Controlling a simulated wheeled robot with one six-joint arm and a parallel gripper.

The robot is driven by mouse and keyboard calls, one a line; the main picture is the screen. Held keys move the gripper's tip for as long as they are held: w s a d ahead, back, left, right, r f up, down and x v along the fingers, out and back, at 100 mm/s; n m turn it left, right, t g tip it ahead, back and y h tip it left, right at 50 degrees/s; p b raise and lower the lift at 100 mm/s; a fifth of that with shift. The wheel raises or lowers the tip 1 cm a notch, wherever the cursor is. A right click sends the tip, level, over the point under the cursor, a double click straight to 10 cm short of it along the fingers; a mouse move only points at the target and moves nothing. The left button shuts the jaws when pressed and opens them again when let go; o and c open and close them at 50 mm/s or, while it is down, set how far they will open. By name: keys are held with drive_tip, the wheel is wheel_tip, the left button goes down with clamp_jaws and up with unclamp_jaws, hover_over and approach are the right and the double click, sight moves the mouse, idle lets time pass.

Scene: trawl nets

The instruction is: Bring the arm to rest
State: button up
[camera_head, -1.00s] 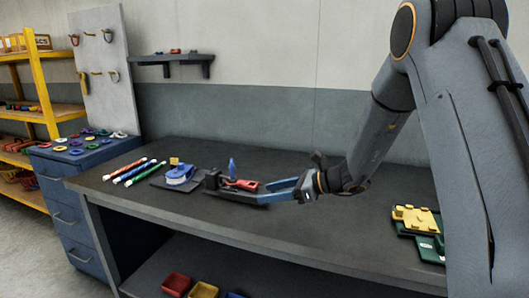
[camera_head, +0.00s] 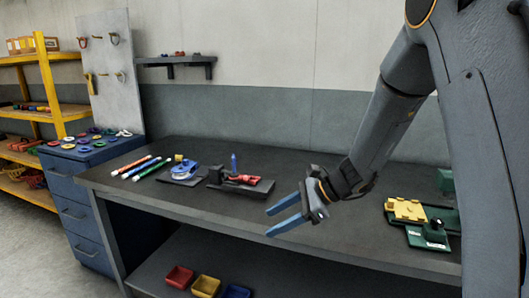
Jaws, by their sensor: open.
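My gripper (camera_head: 277,219) is open, with its two blue fingers apart and nothing between them. It hangs over the front edge of the dark workbench (camera_head: 330,231), fingers pointing left and down. My arm (camera_head: 385,125) reaches down to it from the upper right.
A blue roll (camera_head: 186,172) on a dark base and several coloured sticks (camera_head: 139,168) lie at the bench's left. A green fixture with a yellow block (camera_head: 407,209) stands right of the gripper. Bins (camera_head: 205,287) sit on the lower shelf. The bench middle is clear.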

drive_tip(key=s+d+f+n+h, duration=0.1)
drive_tip(key=s+d+n+h, duration=0.4)
drive_tip(key=s+d+n, duration=0.3)
drive_tip(key=s+d+f+n+g+h, duration=0.1)
drive_tip(key=s+d+n+h, duration=0.4)
drive_tip(key=s, duration=0.9)
drive_tip(key=d+n, duration=0.3)
drive_tip(key=n, duration=0.1)
drive_tip(key=shift+s+f, duration=0.25)
drive_tip(key=shift+f, duration=0.1)
